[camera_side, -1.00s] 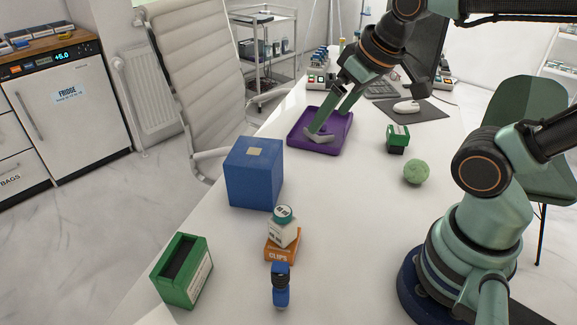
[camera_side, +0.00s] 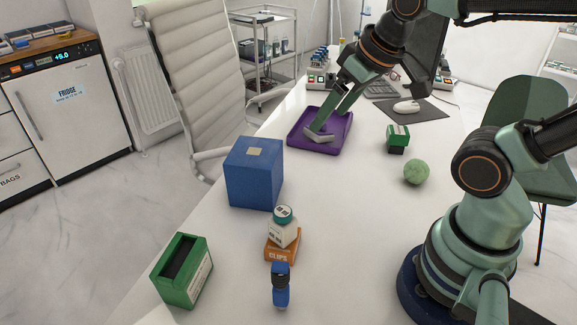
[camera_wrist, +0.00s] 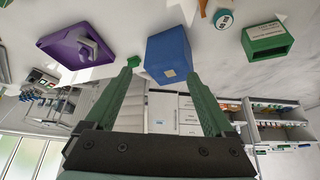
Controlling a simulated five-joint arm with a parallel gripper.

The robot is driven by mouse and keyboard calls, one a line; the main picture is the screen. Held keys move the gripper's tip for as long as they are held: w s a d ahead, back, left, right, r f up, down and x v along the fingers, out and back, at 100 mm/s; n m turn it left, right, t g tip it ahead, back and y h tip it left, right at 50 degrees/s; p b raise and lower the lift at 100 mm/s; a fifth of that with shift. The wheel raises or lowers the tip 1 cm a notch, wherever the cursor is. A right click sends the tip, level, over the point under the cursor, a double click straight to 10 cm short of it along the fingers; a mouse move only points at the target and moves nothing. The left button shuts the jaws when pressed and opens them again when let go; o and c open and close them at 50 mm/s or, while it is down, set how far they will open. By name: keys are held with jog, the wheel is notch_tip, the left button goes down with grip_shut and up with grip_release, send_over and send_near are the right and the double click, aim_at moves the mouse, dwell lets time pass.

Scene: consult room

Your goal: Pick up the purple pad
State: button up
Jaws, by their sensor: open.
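The purple pad (camera_side: 341,147) looks like a shallow square tray with a raised rim, lying on the far part of the white desk. A grey curved object (camera_side: 312,137) lies on it. My gripper (camera_side: 329,118) is open and shows in front of the pad in the side view, hiding part of it. In the wrist view my gripper (camera_wrist: 162,69) has its two green fingers spread with nothing between them. There the pad (camera_wrist: 62,50) is at the upper left, outside the fingers, with the grey object (camera_wrist: 89,47) on it. The gripper appears apart from the pad.
A blue box (camera_side: 254,180) stands left of and nearer than the pad. A green-black stamp (camera_side: 398,136) and a green ball (camera_side: 416,172) are to its right. A white bottle on an orange clips box (camera_side: 282,248), a green box (camera_side: 183,272) and a blue vial are nearer.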

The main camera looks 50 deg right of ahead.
jog(key=m+t+h, duration=0.5)
jog(key=m, duration=0.4)
send_near(325, 125)
jog(key=shift+h, duration=0.3)
jog(key=shift+a+x, duration=0.1)
jog(key=shift+x, duration=3.1)
jog(key=shift+a+x, duration=0.15)
jog(key=shift+x, duration=3.1)
jog(key=shift+f, duration=0.1)
jog(key=c, duration=1.3)
jog(key=shift+o, duration=0.2)
